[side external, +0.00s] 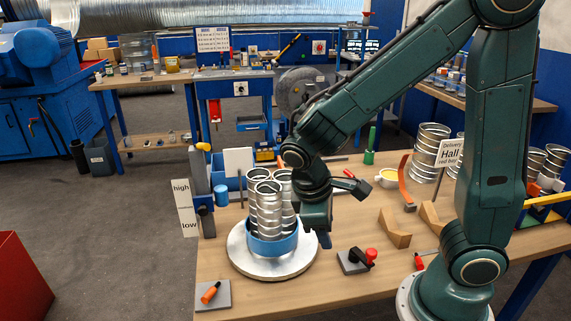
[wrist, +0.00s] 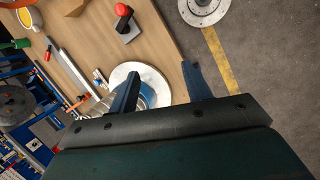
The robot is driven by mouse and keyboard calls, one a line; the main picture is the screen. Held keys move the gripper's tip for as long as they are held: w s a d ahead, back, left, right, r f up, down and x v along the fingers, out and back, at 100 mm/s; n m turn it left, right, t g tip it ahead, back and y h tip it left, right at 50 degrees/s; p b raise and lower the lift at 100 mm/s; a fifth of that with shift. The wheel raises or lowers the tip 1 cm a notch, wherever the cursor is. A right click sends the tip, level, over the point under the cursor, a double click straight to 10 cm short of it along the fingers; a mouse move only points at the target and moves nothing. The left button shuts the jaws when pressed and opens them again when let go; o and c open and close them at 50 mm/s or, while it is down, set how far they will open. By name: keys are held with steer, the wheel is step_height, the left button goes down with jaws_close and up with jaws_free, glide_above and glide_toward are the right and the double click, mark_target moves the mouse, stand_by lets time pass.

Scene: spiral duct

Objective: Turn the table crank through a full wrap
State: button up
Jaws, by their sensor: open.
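The table crank (side external: 355,261) is a dark block with a red knob (side external: 370,254) on the wooden bench, right of the turntable. In the wrist view the crank (wrist: 128,31) shows at the top, beyond my fingertips. The round silver turntable (side external: 245,262) carries a blue ring (side external: 268,246) with several upright spiral metal ducts (side external: 268,205) in it. My gripper (side external: 322,240) points down between the turntable and the crank, apart from the crank. In the wrist view its two fingers (wrist: 160,78) are spread with nothing between them; they partly hide the turntable (wrist: 152,76).
An orange-handled tool (side external: 210,292) lies on a grey plate at the front left. Wooden V-blocks (side external: 394,228) stand behind the crank. A high/low sign (side external: 185,208) stands at the left edge. More metal ducts (side external: 428,150) stand at the back right. The bench front near the crank is clear.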

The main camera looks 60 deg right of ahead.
steer(key=shift+s+d+r+m+t+y, duration=0.15)
steer(key=shift+r+m+t+y, duration=0.1)
steer(key=shift+r, duration=0.35)
steer(key=shift+s+r+m+t+y, duration=0.15)
steer(key=shift+r+y, duration=0.1)
steer(key=shift+r, duration=0.3)
steer(key=shift+d, duration=0.1)
steer(key=m+y, duration=0.3)
steer(key=m, duration=1.5)
glide_above(372, 251)
step_height(372, 251, down, 7)
steer(key=shift+f+t, duration=0.2)
steer(key=shift+t, duration=0.1)
steer(key=shift+f, duration=6.9)
